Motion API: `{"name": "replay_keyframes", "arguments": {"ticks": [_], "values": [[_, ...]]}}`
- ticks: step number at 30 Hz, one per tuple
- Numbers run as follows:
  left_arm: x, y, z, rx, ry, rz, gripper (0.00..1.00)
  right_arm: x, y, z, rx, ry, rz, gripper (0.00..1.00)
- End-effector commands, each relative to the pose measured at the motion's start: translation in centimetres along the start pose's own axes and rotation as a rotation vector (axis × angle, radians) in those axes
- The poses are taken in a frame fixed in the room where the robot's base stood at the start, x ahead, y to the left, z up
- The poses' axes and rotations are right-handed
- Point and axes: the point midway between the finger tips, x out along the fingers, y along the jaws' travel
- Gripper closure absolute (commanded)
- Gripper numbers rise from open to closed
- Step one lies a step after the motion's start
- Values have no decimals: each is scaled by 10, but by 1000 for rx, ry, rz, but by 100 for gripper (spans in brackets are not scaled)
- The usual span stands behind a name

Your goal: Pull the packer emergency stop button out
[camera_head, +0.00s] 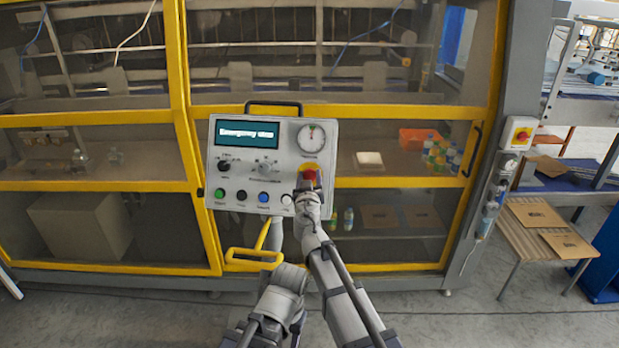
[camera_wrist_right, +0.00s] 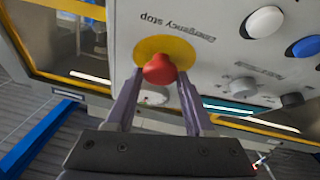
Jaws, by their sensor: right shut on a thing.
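The control panel (camera_head: 228,180) stands in front of the yellow-framed packer, and its screen (camera_head: 247,134) reads "Emergency stop". The red emergency stop button (camera_head: 309,171) is at the panel's right side. It also shows in the right wrist view (camera_wrist_right: 160,69) on a yellow disc (camera_wrist_right: 149,46). My right gripper (camera_head: 309,182) is at the button, and in the right wrist view (camera_wrist_right: 158,82) its two fingers lie on either side of the red cap, shut on it.
Other knobs and coloured buttons, such as a blue one (camera_head: 263,197), sit close by on the panel. A second red button on a yellow box (camera_head: 519,132) is on the machine's right post. A wooden table (camera_head: 535,222) stands at the right. The floor in front is clear.

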Motion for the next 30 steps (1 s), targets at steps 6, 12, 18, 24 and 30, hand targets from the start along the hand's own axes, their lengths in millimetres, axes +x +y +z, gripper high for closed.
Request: {"name": "replay_keyframes", "arguments": {"ticks": [6,12,18,24,30], "values": [[-4,0,0,0,0,0,50,-5,0,-4,0,0,0,100],[-6,0,0,-1,0,0,50,-11,0,-6,-1,0,0,100],[-6,0,0,-1,0,0,50,-11,0,-6,-1,0,0,37],[-6,0,0,-1,0,0,50,-11,0,-6,-1,0,0,17],[-6,0,0,-1,0,0,50,-10,0,-6,0,0,0,17]]}}
